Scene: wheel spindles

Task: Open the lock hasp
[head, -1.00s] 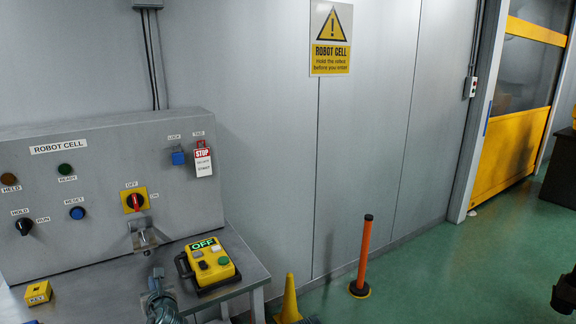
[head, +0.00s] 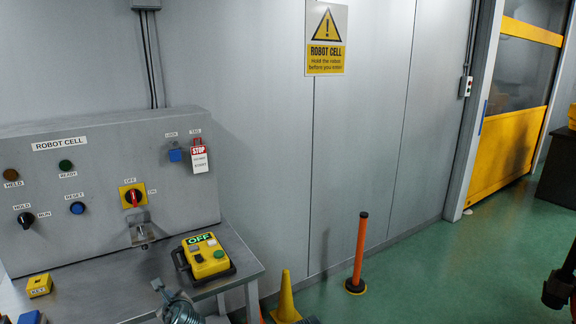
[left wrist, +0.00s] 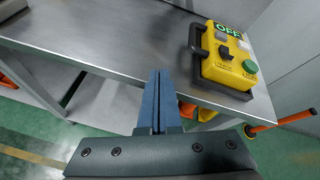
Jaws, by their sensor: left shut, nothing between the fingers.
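A small grey metal fitting (head: 142,234) sticks out from the panel below the red-and-yellow OFF/ON switch (head: 132,196). It looks like the hasp, but it is too small to tell whether it is open or shut. My left gripper (head: 158,286) is over the front of the metal bench, below and apart from this fitting. In the left wrist view the fingers of my left gripper (left wrist: 159,76) are together and empty. A blue padlock (head: 175,155) hangs under the LOCK label, beside a red-and-white STOP tag (head: 199,160). My right gripper does not show.
A yellow box with an OFF display (head: 207,258) stands on the bench (head: 110,284), right of my left gripper; it also shows in the left wrist view (left wrist: 228,62). A yellow KEY block (head: 39,285) sits at the left. A yellow cone (head: 285,298) and orange post (head: 358,255) stand on the floor.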

